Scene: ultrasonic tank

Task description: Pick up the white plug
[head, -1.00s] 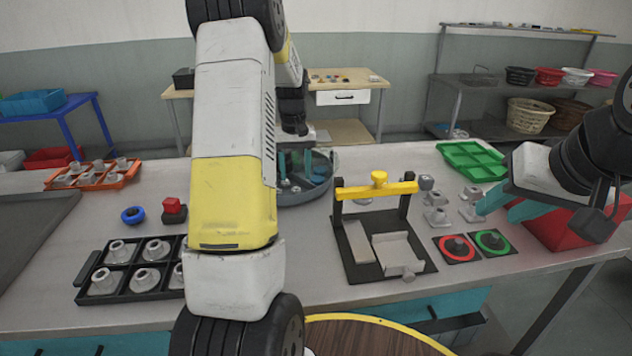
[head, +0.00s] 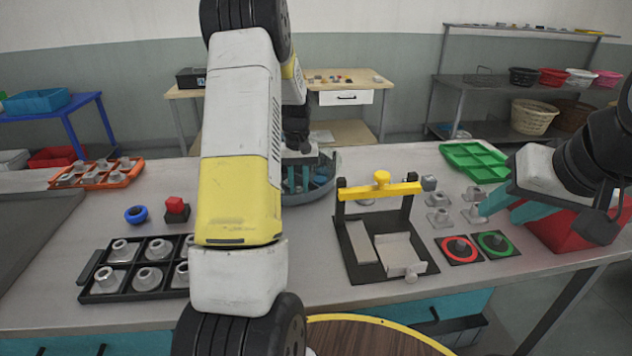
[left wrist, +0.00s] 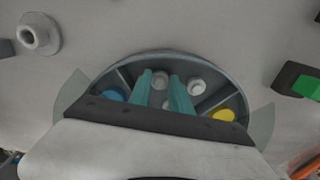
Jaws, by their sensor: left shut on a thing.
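A round grey tank (head: 322,190) with divided compartments stands on the bench, partly hidden behind my left arm. My left gripper (head: 303,172) is down at the tank. In the left wrist view its two teal fingers (left wrist: 161,88) are close together over the tank, shut on a white plug (left wrist: 160,79) that shows between them. Another white plug (left wrist: 195,86) lies just right of the fingers. A blue plug (left wrist: 114,94) is at the left and a yellow plug (left wrist: 223,114) at the right. My right gripper (head: 507,208) is open and empty above the bench's right side.
A fixture with a yellow bar (head: 380,188) stands right of the tank. A green tray (head: 473,160) is at back right.

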